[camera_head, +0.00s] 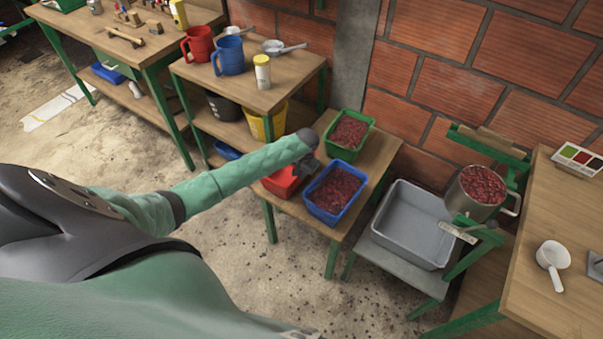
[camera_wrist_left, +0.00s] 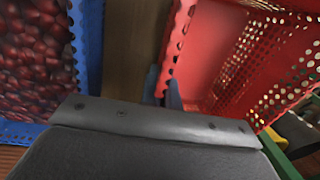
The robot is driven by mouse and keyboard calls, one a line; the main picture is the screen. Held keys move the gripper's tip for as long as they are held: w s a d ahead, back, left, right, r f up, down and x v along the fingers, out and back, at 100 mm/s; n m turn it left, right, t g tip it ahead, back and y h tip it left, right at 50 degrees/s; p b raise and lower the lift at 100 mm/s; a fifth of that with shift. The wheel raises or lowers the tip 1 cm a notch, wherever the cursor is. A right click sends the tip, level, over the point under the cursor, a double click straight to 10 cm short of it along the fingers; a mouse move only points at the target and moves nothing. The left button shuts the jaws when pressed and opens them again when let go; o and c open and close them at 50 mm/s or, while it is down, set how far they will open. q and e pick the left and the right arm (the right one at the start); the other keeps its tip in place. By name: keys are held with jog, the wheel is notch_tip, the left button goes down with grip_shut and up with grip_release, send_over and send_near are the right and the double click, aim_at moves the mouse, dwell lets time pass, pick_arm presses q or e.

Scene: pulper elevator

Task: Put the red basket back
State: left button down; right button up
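The red basket (camera_head: 281,182) is at the left front of the low table, left of the blue basket. It shows in the left wrist view (camera_wrist_left: 215,55) with perforated walls and a bare inside. My left gripper (camera_head: 308,166) is over its right side. In the left wrist view the left fingertips (camera_wrist_left: 162,88) are on either side of the basket's near wall, closed on it. The arm and gripper hide part of the basket, so I cannot tell if it rests fully on the table. My right gripper is not in view.
A blue basket (camera_head: 335,193) and a green basket (camera_head: 349,132), both filled with red cherries, stand on the low table (camera_head: 382,150). A grey tub (camera_head: 413,226) and a metal pot of cherries (camera_head: 478,190) are to the right. A shelf with jugs (camera_head: 229,57) stands behind.

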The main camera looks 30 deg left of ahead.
pick_arm(q)
jog(key=shift+f, duration=0.6)
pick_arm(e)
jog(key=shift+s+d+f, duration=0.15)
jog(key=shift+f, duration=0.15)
pick_arm(q)
jog(key=c, duration=1.7)
grip_release()
jog(key=shift+f, duration=0.1)
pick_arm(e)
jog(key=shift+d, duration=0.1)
